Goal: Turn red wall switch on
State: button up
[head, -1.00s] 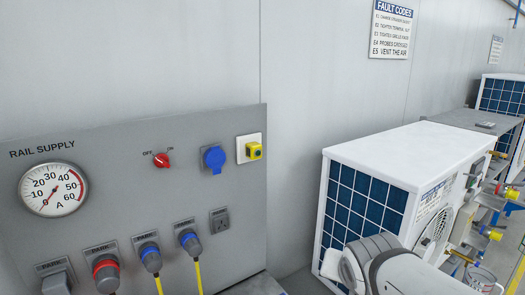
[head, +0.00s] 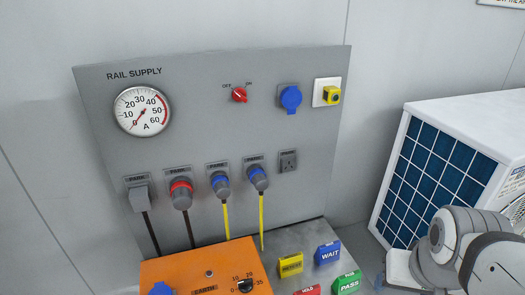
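The red wall switch (head: 239,95) is a small round rotary knob on the grey rail supply panel (head: 200,125). The label OFF is at its upper left and ON at its upper right. Its handle seems slanted toward OFF, but it is too small to be sure. Nothing touches it. Part of my arm (head: 455,240) shows at the lower right, well away from the switch. My gripper is not in view.
A round gauge (head: 142,111) with its needle near zero, a blue socket (head: 291,98) and a yellow switch (head: 332,95) share the panel. Plugs with cables hang below. An orange box (head: 190,268) and coloured blocks stand in front. A white unit (head: 470,110) is at right.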

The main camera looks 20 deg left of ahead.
aim_at(238, 94)
jog(key=k, duration=1.2)
jog(key=z, duration=0.3)
jog(key=i, duration=1.7)
jog(key=u, duration=0.5)
